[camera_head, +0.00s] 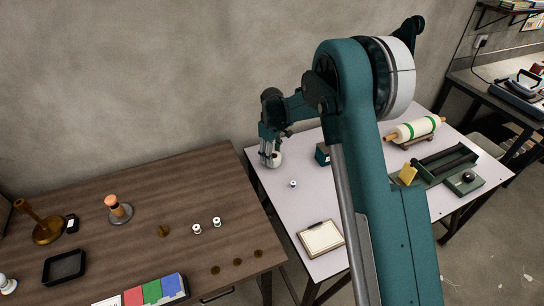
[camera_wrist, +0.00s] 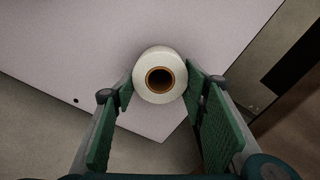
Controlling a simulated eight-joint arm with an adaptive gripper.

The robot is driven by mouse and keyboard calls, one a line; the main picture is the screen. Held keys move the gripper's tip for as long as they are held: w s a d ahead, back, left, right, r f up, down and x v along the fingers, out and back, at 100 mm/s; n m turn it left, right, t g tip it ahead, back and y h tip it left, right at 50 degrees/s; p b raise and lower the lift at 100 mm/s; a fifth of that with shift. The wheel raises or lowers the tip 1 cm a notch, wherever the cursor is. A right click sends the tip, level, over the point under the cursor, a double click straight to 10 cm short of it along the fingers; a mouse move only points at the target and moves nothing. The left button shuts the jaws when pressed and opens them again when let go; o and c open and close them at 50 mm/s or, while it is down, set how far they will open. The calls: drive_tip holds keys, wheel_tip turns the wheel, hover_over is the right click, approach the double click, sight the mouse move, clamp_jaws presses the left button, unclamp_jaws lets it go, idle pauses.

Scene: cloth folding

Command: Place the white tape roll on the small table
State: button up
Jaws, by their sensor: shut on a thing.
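The white tape roll (camera_wrist: 142,91) has a brown core and sits between the green-padded fingers of my gripper (camera_wrist: 156,94) in the wrist view. My gripper is shut on it. In the head view the roll (camera_head: 274,160) shows just below my gripper (camera_head: 268,157), over the back left corner of the small white table (camera_head: 276,201). The pale tabletop (camera_wrist: 60,40) lies beneath the roll in the wrist view. I cannot tell whether the roll touches the table.
A clipboard (camera_head: 321,238), a small white spool (camera_head: 293,184), a dark teal box (camera_head: 323,154), a green-striped roller (camera_head: 414,130) and a green tool (camera_head: 445,164) stand on the white table. A brown wooden table (camera_head: 150,185) with spools and a black tray (camera_head: 64,266) stands left.

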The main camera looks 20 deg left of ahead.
drive_tip(key=shift+f, duration=0.1)
drive_tip(key=o, duration=0.5)
drive_tip(key=shift+f, duration=0.1)
drive_tip(key=shift+c, duration=0.2)
drive_tip(key=o, duration=0.5)
drive_tip(key=shift+c, duration=0.2)
wheel_tip(320, 180, up, 12)
drive_tip(key=p, duration=0.2)
drive_tip(key=shift+r, duration=0.2)
idle(0.3)
